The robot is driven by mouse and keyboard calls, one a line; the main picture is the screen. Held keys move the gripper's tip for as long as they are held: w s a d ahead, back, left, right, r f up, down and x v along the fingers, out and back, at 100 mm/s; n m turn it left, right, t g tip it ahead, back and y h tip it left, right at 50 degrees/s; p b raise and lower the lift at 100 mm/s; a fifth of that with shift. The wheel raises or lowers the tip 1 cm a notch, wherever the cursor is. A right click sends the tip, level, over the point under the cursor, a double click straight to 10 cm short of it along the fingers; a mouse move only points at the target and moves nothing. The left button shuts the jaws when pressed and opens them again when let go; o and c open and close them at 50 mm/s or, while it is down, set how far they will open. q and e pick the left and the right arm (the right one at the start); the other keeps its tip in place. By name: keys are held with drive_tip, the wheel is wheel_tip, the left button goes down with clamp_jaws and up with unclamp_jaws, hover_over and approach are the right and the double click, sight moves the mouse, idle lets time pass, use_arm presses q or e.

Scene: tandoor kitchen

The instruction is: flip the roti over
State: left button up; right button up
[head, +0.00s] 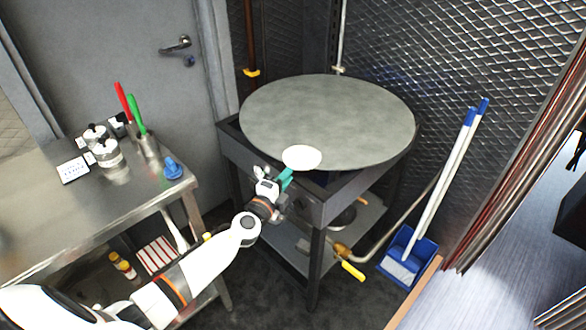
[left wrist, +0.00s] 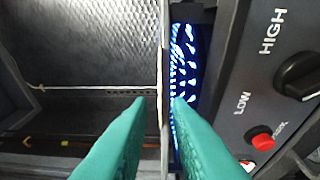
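The roti (head: 302,158) is a small, pale, flat disc at the front rim of the large round grey griddle (head: 330,115), partly overhanging the rim. My left gripper (head: 286,178), with teal fingers, is at the roti's near edge, in front of the stove. In the left wrist view, the two teal fingers (left wrist: 160,100) stand apart. A thin pale strip runs edge-on between them, with a gap visible on either side. I cannot tell whether this strip is the roti, the griddle rim or both. My right gripper is not in view.
Blue flames (left wrist: 186,65) burn beneath the griddle, beside the control panel (left wrist: 245,75) with its knob and red button. A steel table (head: 110,205) with canisters and red and green-handled tools stands at left. A blue dustpan (head: 408,258) and long white handles stand at right.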

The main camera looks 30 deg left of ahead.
sight(290, 164)
use_arm(q)
drive_tip(key=shift+w+b, duration=0.5)
drive_tip(key=shift+w, duration=1.4)
drive_tip(key=shift+c, duration=0.5)
clamp_jaws()
wheel_tip(290, 164, up, 3)
drive_tip(key=p, duration=0.2)
drive_tip(key=shift+f+p, duration=0.1)
drive_tip(key=shift+p, duration=0.25)
drive_tip(key=shift+f, duration=0.15)
drive_tip(key=shift+s, duration=0.25)
drive_tip(key=s+r+p, duration=0.4)
drive_tip(key=s+r, duration=0.1)
drive_tip(key=s, duration=0.8)
drive_tip(key=shift+s+a, duration=0.2)
drive_tip(key=shift+s, duration=0.1)
